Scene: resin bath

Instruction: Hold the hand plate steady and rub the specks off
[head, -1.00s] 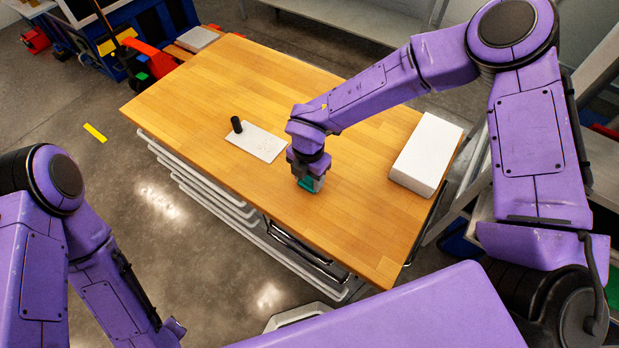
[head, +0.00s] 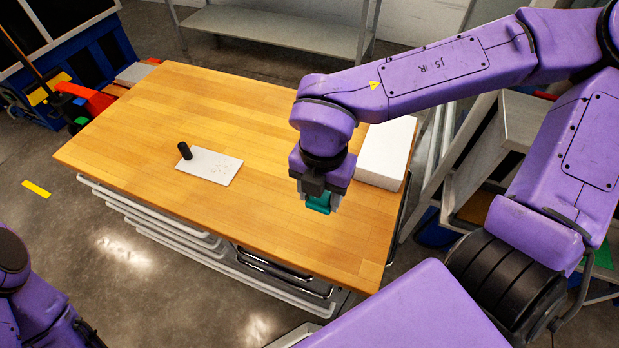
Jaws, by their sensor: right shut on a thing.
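The hand plate (head: 212,169) is a thin white plate lying flat on the wooden table (head: 130,140). A short black upright handle (head: 184,150) stands at its left end. Small faint specks show on its right half. My right gripper (head: 318,197) is shut on a teal block (head: 317,204), to the right of the plate and apart from it. The block appears to be a little above the table top. My left gripper is out of view; only part of my left arm shows at the lower left. Nothing touches the plate but the table.
A large white box (head: 386,152) stands at the table's right end, close behind my right gripper. The table between the plate and the gripper is clear. A grey shelf (head: 270,30) stands behind, and a yellow strip (head: 36,189) lies on the floor.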

